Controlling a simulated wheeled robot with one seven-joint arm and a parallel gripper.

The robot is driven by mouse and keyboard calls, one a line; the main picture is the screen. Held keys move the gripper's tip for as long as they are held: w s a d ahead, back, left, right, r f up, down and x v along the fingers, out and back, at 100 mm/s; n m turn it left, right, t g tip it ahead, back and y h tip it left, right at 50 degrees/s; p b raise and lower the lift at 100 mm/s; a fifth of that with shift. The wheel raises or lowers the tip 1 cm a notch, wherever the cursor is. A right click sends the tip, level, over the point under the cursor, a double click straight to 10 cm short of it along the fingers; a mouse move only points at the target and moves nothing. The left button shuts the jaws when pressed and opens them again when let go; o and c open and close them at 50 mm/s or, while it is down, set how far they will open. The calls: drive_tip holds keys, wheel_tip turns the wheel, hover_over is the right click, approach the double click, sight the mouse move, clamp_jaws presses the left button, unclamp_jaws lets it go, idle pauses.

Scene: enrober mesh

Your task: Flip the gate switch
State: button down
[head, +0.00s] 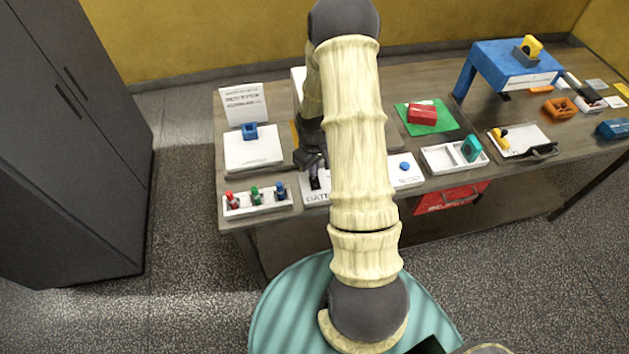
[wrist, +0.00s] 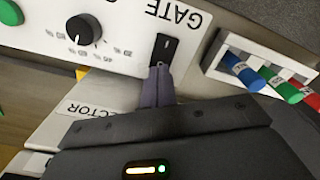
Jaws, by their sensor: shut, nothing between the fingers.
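The gate switch (wrist: 165,47) is a small black rocker on a white panel (wrist: 120,40) beside the printed word GATE. In the wrist view my gripper (wrist: 160,72) has its two grey fingers together with nothing between them. The fingertips are right at the switch's near end and overlap it in the picture; I cannot tell whether they touch it. In the head view my gripper (head: 314,168) points down over the GATE panel (head: 309,196), and my arm hides much of the panel.
The panel also has a black knob (wrist: 83,29) and a green button (wrist: 9,13). A white tray (head: 258,211) with red, green and blue pegs stands left of the panel. A white board with a blue block (head: 250,131) lies behind the tray. A blue button (head: 404,166) is to the right.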

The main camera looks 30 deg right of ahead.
drive_tip(key=shift+f+b, duration=0.6)
drive_tip(key=shift+f, duration=0.3)
idle(0.5)
drive_tip(key=shift+r+p, duration=2.7)
drive_tip(key=shift+r, duration=0.9)
drive_tip(key=s+a+r+m+t+b, duration=0.2)
drive_tip(key=s+a+r+b, duration=0.1)
drive_tip(key=s+a+r, duration=0.9)
wheel_tip(320, 180, up, 4)
drive_tip(key=shift+s+a+f+m+t+b, duration=0.1)
drive_tip(key=shift+s+a+m+t+b, duration=0.25)
drive_tip(key=shift+a, duration=0.45)
drive_tip(key=shift+w, duration=0.1)
